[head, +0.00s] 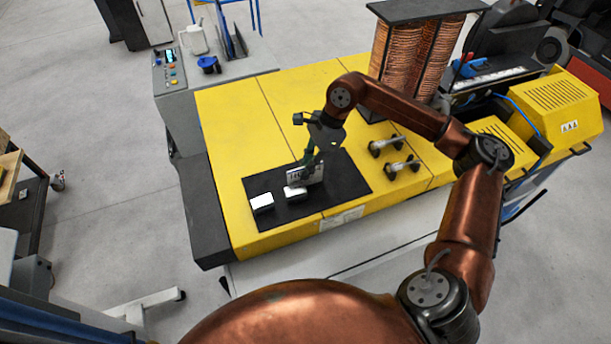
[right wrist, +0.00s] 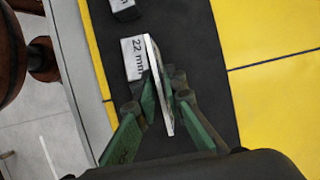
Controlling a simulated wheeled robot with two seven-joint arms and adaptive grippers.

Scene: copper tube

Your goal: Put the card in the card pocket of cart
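The card (head: 312,174) is a thin pale panel with dark print, standing upright on a black mat (head: 345,181) on the yellow machine. In the right wrist view the card (right wrist: 156,82) shows edge-on between the green fingers. My right gripper (head: 311,161) reaches down from above, and its fingers (right wrist: 166,100) close on the card from both sides. The card's lower edge is hard to make out, so I cannot tell whether it is lifted. My left gripper is not in view. I cannot make out the cart's card pocket.
A white block (right wrist: 133,58) marked "22 mm" sits beside the card. A second white block (head: 262,203) lies to its left. Copper tube coils (head: 402,60) stand behind. A dark rack (head: 35,205) is at far left.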

